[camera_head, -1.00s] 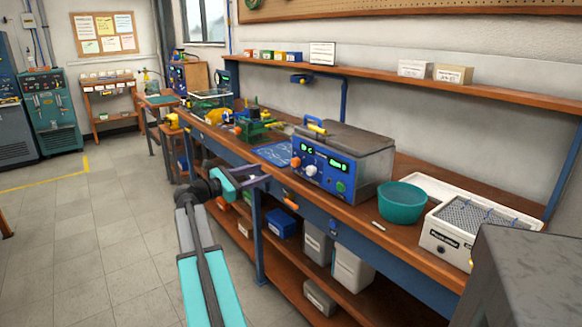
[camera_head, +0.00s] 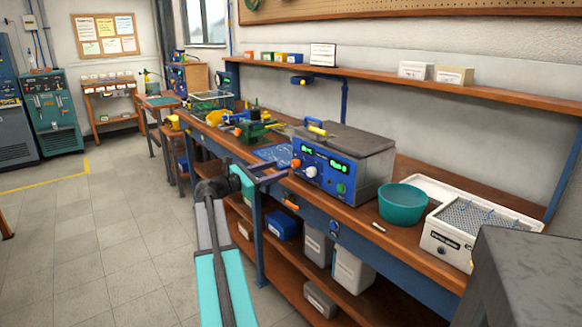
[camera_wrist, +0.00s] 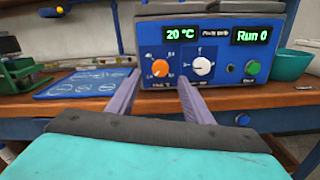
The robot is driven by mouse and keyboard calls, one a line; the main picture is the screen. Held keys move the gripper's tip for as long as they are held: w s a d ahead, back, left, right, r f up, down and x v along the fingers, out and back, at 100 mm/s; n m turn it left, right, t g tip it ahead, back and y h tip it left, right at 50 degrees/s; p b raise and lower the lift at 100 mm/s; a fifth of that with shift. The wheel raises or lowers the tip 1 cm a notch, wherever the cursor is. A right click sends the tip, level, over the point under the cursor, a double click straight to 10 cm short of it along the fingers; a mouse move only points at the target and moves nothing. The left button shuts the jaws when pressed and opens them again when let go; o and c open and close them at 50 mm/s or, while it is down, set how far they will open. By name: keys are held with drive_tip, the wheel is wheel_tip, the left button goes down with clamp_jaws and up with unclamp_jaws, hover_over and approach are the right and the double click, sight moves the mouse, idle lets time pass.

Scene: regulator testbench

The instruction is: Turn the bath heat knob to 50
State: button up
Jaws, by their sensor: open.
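The blue-fronted bath unit (camera_head: 342,165) stands on the bench. In the wrist view its displays (camera_wrist: 180,34) read 20 °C and Run 0. An orange knob (camera_wrist: 160,69) sits under the temperature display, with a scale around it. A white knob (camera_wrist: 203,66) with a dark pointer mark is to its right. The small panel labels are too blurred to read, so I cannot tell which is the heat knob. My gripper (camera_wrist: 158,79) is open and empty, its fingers either side of the orange knob in view, seemingly short of the panel. In the head view my gripper (camera_head: 284,168) is left of the panel.
A green button (camera_wrist: 252,69) is right of the knobs. A blue mat (camera_wrist: 84,84) lies left of the unit. A teal bowl (camera_head: 402,204) and a white box (camera_head: 450,245) stand to the right. A shelf (camera_head: 420,82) runs above the bench. The floor in front is clear.

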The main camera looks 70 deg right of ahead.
sight(293, 164)
drive_tip(key=x, duration=0.7)
drive_tip(key=shift+s+d, duration=0.1)
drive_tip(key=shift+d, duration=0.15)
